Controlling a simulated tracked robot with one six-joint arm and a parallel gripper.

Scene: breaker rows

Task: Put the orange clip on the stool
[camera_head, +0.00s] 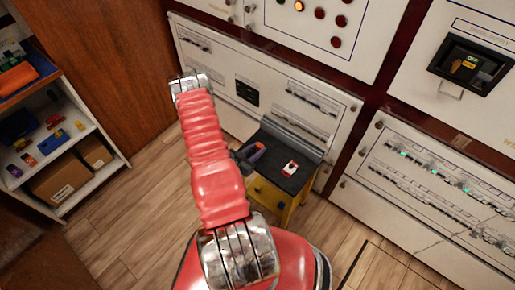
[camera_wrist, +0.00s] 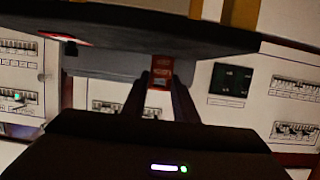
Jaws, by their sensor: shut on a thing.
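The stool (camera_head: 268,147) has a dark top and a yellow body. It stands in front of the white panels, right of my arm. My gripper (camera_head: 252,155) shows beside my red arm, over or at the left part of the stool top. In the wrist view my gripper (camera_wrist: 161,88) has its two dark fingers shut on the orange clip (camera_wrist: 161,71), which looks red-orange there. The clip is small and partly hidden by the fingers. I cannot tell whether it touches the stool top.
A red and white object (camera_head: 290,168) lies on the stool top. A white shelf (camera_head: 112,152) at the left holds cardboard boxes (camera_head: 60,178) and several small coloured things. Breaker panels (camera_head: 435,185) line the back and right. Wooden floor is clear left of my arm.

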